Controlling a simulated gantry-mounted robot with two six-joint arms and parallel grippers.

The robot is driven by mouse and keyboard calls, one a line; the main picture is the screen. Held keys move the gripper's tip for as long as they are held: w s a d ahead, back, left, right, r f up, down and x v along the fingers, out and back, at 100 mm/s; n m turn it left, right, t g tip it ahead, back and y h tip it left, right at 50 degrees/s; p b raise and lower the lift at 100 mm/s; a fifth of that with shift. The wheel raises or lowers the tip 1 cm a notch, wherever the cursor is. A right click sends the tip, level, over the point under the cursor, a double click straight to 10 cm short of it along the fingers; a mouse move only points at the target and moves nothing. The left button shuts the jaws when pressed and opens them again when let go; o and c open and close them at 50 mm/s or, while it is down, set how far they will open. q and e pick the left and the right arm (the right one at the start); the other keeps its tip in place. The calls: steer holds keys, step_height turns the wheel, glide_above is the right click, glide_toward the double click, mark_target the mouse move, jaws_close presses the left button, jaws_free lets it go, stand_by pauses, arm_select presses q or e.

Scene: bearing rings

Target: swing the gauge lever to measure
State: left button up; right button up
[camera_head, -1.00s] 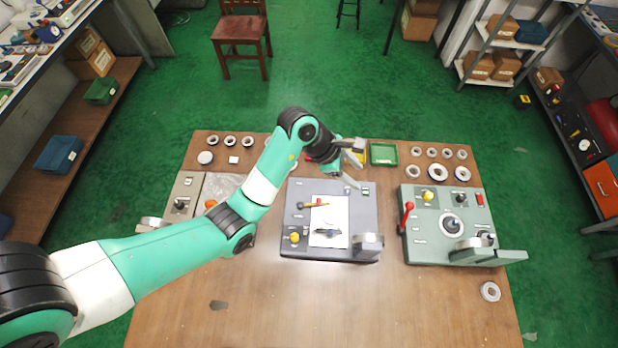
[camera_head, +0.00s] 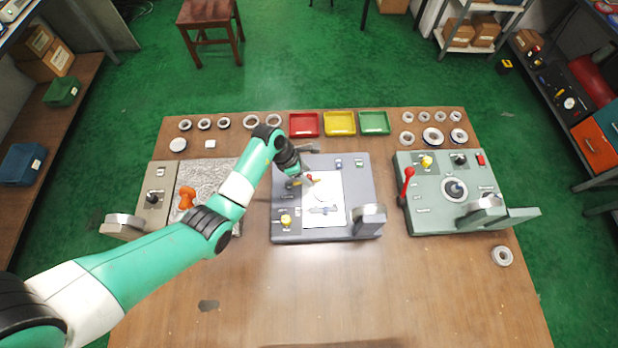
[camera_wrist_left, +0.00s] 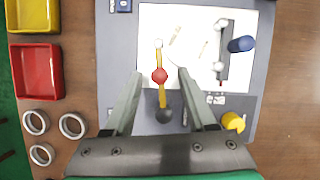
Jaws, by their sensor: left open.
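The gauge lever is a thin yellow bar with a red ball (camera_wrist_left: 159,76) and a dark round end, lying over a white plate (camera_wrist_left: 185,20) on the grey middle machine (camera_head: 357,172). The lever also shows in the head view (camera_head: 310,181), partly hidden by my gripper. My left gripper (camera_wrist_left: 160,71) is open, with one finger on each side of the lever and visible gaps to the red ball. It also shows in the head view (camera_head: 299,176) over the machine's left half. A dark bracket with silver balls (camera_wrist_left: 222,66) and a blue cylinder (camera_wrist_left: 241,44) stand beside the lever. My right gripper is not in view.
A yellow knob (camera_head: 286,220) and a grey upright block (camera_head: 368,217) stand at the machine's front. Red, yellow (camera_head: 340,123) and green trays line the back edge, with several rings beside them. A green machine (camera_head: 440,210) stands right.

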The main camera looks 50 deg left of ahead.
arm_select(q)
steer(key=shift+x, duration=1.05)
steer(key=shift+r, duration=0.1)
jaws_close()
stand_by(0.5)
